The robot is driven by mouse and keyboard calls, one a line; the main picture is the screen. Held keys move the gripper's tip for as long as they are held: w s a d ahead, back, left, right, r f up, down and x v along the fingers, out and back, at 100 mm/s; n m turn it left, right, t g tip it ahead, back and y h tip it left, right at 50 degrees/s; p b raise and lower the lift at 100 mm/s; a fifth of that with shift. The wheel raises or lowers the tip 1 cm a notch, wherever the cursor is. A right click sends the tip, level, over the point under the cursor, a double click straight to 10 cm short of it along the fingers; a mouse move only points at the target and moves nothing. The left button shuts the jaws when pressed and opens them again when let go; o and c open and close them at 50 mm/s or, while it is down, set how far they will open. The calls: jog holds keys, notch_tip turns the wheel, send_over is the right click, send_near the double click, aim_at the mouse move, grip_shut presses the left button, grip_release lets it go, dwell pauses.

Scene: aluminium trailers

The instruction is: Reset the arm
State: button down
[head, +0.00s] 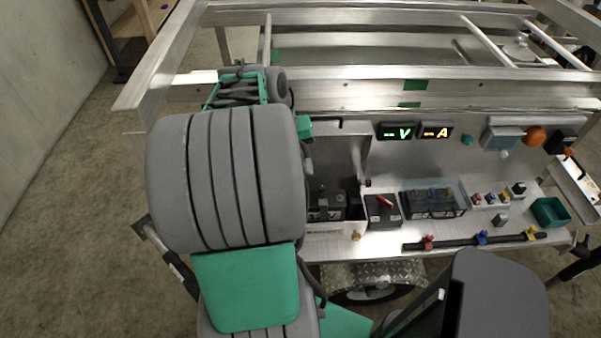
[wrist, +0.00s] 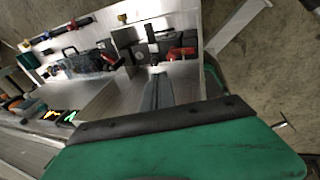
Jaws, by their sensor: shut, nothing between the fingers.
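My gripper (wrist: 157,76) shows in the wrist view as a dark grey finger pair beyond the green housing. The fingers are shut with nothing between them. They point at the trailer's metal shelf, close to the black boxes in the picture; I cannot tell the exact distance. In the head view my grey and green arm fills the left middle and hides most of the gripper and part of the trailer (head: 345,90).
The shelf holds a black box with a red part (head: 382,209), a clear-lidded box (head: 433,202), a green bin (head: 550,211) and several small knobs. Green V and orange A displays (head: 416,131) sit on the panel. A wall (head: 42,95) stands left; floor there is clear.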

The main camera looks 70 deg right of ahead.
jog(key=w+a+r+n+t+y, duration=0.1)
jog(key=w+a+n, duration=0.3)
jog(key=a, duration=0.8)
jog(key=w+a+r+n+t, duration=0.1)
jog(key=w+a+n+t, duration=0.2)
jog(key=w+a, duration=0.4)
jog(key=w+a+r+n+t+y, duration=0.1)
jog(key=w+a+n, duration=0.4)
jog(key=a, duration=1.3)
jog(key=shift+w+r+n+t+y, duration=0.3)
jog(key=shift+w+r+n+t, duration=0.05)
jog(key=shift+r+n+t, duration=0.05)
